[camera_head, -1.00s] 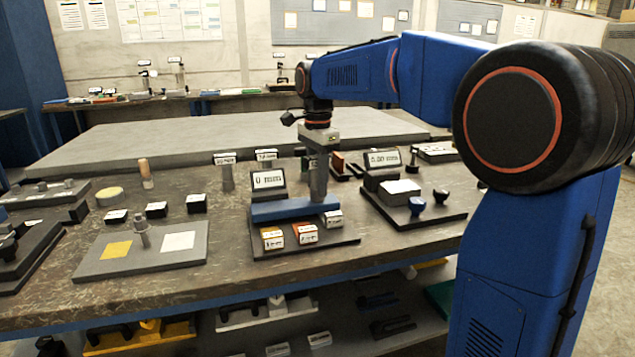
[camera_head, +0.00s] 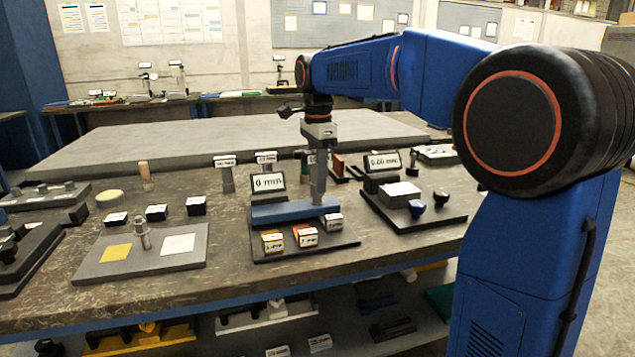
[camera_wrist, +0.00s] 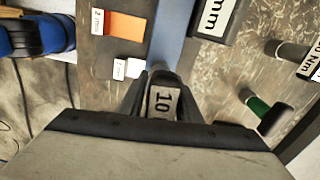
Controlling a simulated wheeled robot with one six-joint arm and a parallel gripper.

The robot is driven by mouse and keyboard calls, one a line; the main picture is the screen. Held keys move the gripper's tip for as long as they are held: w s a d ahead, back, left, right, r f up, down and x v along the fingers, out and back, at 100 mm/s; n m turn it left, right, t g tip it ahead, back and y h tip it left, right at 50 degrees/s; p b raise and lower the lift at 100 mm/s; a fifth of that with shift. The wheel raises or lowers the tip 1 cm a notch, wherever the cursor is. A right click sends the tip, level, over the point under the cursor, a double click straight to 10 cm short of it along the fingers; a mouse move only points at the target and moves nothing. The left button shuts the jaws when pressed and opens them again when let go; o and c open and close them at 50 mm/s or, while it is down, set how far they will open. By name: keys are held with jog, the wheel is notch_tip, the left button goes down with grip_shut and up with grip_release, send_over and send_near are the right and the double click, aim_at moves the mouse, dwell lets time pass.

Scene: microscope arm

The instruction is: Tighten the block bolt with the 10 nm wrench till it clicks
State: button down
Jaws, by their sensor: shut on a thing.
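My gripper (camera_head: 319,168) points down over the blue bar (camera_head: 285,211) on a dark plate (camera_head: 325,240). The wrench's lower end (camera_head: 318,193) meets or stands just above the right end of the blue bar. The block bolt is not visible there; the tool and bar hide that spot. A display (camera_head: 268,182) behind the bar reads "0 mm".
Small labelled blocks (camera_head: 305,235) sit in front of the bar. A grey plate (camera_head: 120,265) with a post stands to the left, and a plate with dark knobs (camera_head: 417,208) to the right.

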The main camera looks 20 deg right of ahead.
jog(key=shift+r, duration=2.05)
